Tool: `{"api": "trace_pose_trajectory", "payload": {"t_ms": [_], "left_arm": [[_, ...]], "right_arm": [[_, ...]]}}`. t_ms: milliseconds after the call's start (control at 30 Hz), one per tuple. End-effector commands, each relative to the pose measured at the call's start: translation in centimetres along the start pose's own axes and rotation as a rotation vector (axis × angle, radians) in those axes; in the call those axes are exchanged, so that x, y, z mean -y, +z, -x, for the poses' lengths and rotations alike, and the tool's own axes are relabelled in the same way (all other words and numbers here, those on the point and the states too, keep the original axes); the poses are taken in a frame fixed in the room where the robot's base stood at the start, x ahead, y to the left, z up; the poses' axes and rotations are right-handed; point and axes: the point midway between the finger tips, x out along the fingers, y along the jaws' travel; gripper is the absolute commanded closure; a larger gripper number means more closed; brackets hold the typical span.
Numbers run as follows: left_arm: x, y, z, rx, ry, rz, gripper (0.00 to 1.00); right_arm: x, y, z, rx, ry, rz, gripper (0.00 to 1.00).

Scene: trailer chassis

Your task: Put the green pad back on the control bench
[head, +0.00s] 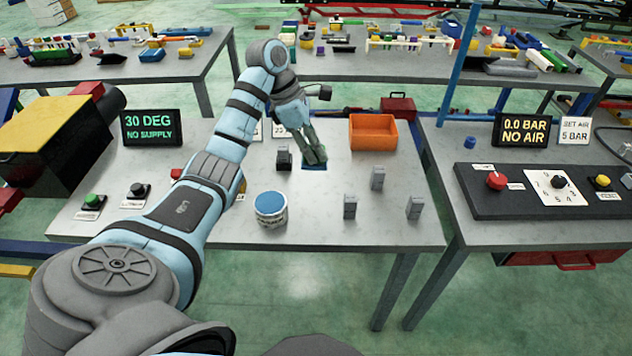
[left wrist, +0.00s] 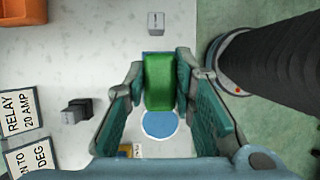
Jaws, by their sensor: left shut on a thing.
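My left gripper (head: 315,160) is low over the middle of the bench (head: 320,232), its fingers pointing down at a blue patch (head: 315,168). In the left wrist view the green pad (left wrist: 159,82) sits between the two teal fingers of the left gripper (left wrist: 160,85), which is shut on it. The pad is upright in that picture, with a blue edge showing behind its far end and a blue disc (left wrist: 160,125) below it. In the head view the fingers mostly hide the pad. I cannot tell whether it touches the surface. My right gripper is not in view.
A blue-lidded tin (head: 271,207) stands left of and nearer than the gripper. A dark block (head: 283,160) is close on its left. Grey blocks (head: 377,178) stand to the right, and an orange bin (head: 373,132) behind.

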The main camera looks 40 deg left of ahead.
Motion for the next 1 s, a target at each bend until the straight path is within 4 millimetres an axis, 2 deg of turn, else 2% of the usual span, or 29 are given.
{"api": "trace_pose_trajectory", "payload": {"t_ms": [167,300,400,467,567,767,1000], "left_arm": [[0.0,-2.2,-5.3,-0.001,-0.002,0.002,0.99],[0.0,-4.3,-10.4,-0.001,-0.002,0.001,0.99],[0.0,-5.5,-13.3,-0.002,-0.003,0.001,0.99],[0.0,-5.9,-14.4,-0.002,-0.003,0.000,0.99],[0.0,-6.1,-15.0,-0.002,-0.003,0.000,0.99],[0.0,-7.5,-18.2,-0.001,-0.004,-0.001,0.99],[-0.1,-7.5,-18.4,0.000,-0.001,-0.002,0.99]], "right_arm": [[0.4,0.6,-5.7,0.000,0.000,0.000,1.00],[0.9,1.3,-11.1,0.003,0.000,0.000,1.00],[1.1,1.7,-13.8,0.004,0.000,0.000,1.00],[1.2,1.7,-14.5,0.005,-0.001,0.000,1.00],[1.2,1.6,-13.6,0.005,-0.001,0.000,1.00],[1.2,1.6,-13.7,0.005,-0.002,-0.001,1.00],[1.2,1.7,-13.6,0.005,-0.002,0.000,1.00]]}}
